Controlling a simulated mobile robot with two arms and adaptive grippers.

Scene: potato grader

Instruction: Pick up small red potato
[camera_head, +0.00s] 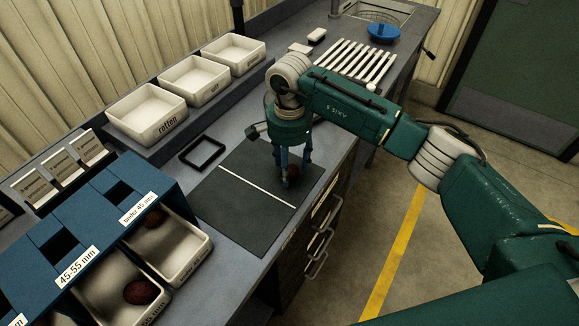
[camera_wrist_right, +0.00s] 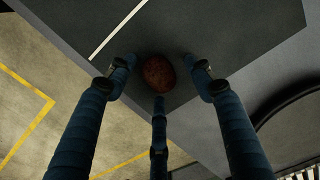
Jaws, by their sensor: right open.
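A small dark red potato (camera_head: 293,171) lies on the dark grey mat (camera_head: 238,218), near its right end. My right gripper (camera_head: 290,176) points down over it with its fingers open around it. In the right wrist view the potato (camera_wrist_right: 158,72) sits between the three spread blue fingers (camera_wrist_right: 160,80); whether any finger touches it I cannot tell. Part of the potato is hidden behind a finger in the head view. My left gripper is out of view.
A blue grader (camera_head: 160,190) with labelled slots stands at the left; potatoes lie in the white bins (camera_head: 200,262) under it. A black frame (camera_head: 202,152) lies behind the mat. White bins (camera_head: 147,112), one labelled rotten, and a white rack (camera_head: 350,58) stand farther back.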

